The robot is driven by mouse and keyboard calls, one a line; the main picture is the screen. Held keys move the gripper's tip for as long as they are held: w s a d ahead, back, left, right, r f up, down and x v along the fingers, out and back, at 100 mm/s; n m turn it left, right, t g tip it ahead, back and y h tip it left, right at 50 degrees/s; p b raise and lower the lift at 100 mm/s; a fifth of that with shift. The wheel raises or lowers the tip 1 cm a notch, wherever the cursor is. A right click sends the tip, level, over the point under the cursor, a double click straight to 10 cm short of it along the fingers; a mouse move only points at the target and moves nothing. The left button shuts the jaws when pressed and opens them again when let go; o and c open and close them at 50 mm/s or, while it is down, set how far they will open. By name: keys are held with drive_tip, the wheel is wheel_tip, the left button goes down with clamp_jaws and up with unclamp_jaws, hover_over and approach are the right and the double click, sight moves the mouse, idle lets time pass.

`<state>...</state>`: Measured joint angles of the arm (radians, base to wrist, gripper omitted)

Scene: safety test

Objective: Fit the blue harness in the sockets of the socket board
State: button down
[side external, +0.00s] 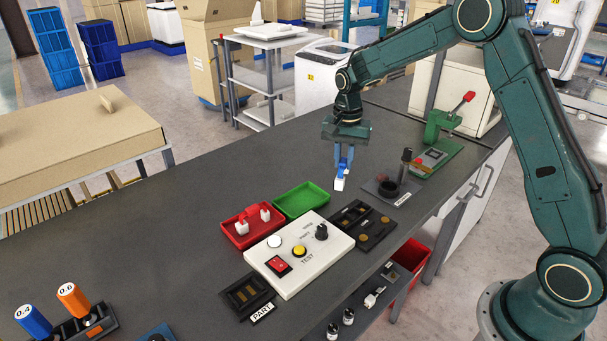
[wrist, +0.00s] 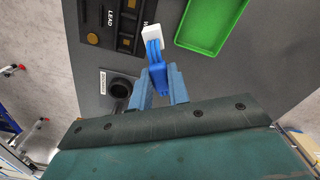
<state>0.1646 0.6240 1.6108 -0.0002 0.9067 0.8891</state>
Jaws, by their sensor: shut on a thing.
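My gripper (side external: 343,157) is shut on the blue harness (side external: 342,170) and holds it above the bench, behind the socket board (side external: 376,232). A white connector hangs from its lower end in the side view. In the wrist view, my gripper's fingers (wrist: 160,88) are on either side of the blue harness (wrist: 156,66), whose white connector points away from me. Another connector cannot be made out. The dark socket board (wrist: 96,17), with brown round and square parts and the word LEAD, shows at the top. The harness is apart from the board.
A green tray (side external: 319,191) is empty. A red tray (side external: 233,234) holds a red harness with white connectors. A white test panel (side external: 322,266) stands beside the socket board. A black round holder (side external: 378,190) and a green toggle clamp (side external: 432,132) are to the right.

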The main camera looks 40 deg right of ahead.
drive_tip(key=s+a+m, duration=0.2)
drive_tip(key=s+m, duration=0.4)
drive_tip(key=shift+s+r, duration=0.15)
drive_tip(key=shift+s, duration=0.15)
drive_tip(key=shift+f, duration=0.2)
drive_tip(key=shift+f, duration=2.55)
drive_tip(key=shift+f, duration=0.95)
idle(0.9)
drive_tip(key=c, duration=0.9)
unclamp_jaws()
drive_tip(key=shift+o, duration=0.2)
drive_tip(key=shift+r, duration=0.1)
wheel_tip(320, 180, up, 7)
idle(0.5)
